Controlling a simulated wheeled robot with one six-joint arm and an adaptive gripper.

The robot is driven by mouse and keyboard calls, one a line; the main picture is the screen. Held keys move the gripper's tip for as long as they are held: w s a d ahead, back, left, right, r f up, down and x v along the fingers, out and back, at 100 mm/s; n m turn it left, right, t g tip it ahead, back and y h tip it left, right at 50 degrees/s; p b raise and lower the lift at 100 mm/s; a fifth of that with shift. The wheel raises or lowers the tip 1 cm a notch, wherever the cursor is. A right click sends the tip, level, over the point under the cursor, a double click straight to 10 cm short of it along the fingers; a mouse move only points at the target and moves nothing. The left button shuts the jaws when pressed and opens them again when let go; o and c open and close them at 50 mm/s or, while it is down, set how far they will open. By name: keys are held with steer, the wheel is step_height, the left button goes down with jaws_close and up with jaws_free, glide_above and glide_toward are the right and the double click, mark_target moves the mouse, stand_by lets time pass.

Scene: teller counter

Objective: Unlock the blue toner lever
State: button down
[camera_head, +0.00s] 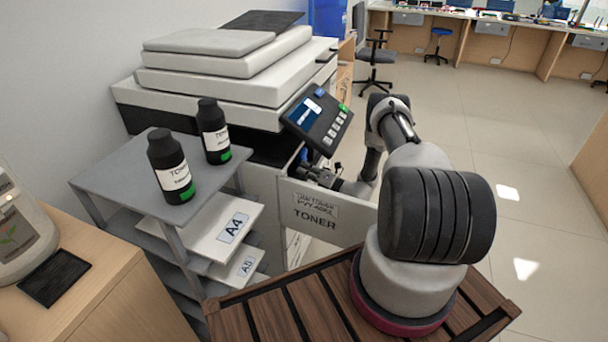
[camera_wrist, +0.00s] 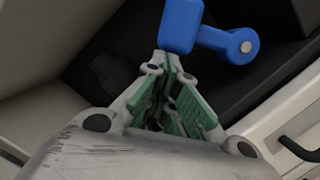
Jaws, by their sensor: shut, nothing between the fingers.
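The blue toner lever (camera_wrist: 222,40) shows at the top of the wrist view, with a wide blue grip at its left and a round pivot with a pale centre at its right. My gripper (camera_wrist: 168,62) is shut and empty, its green-padded fingers together. Its tips are right at the lower end of the blue grip; I cannot tell if they touch. In the head view my arm reaches into the printer (camera_head: 230,75) behind the open panel marked TONER (camera_head: 318,213). The lever and fingertips are hidden there.
Two black toner bottles (camera_head: 170,168) (camera_head: 213,133) stand on the grey shelf (camera_head: 115,183) at the left, above A4 and A5 paper trays. A control panel (camera_head: 317,120) juts out above my wrist. A dark handle (camera_wrist: 300,150) is at the lower right. Open floor lies right.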

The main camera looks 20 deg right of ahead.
mark_target(302, 159)
steer(key=r+m, duration=0.1)
steer(key=w+d+r+m+h, duration=0.1)
steer(key=m, duration=0.1)
steer(key=shift+d+r, duration=0.1)
steer(key=shift+r, duration=0.2)
steer(key=shift+w+d+r+m+g, duration=0.3)
steer(key=shift+w+d+r+m, duration=0.85)
steer(key=shift+m, duration=0.25)
steer(key=shift+a+r, duration=0.1)
steer(key=shift+r, duration=0.05)
steer(key=v, duration=1)
steer(key=shift+s+r, duration=0.1)
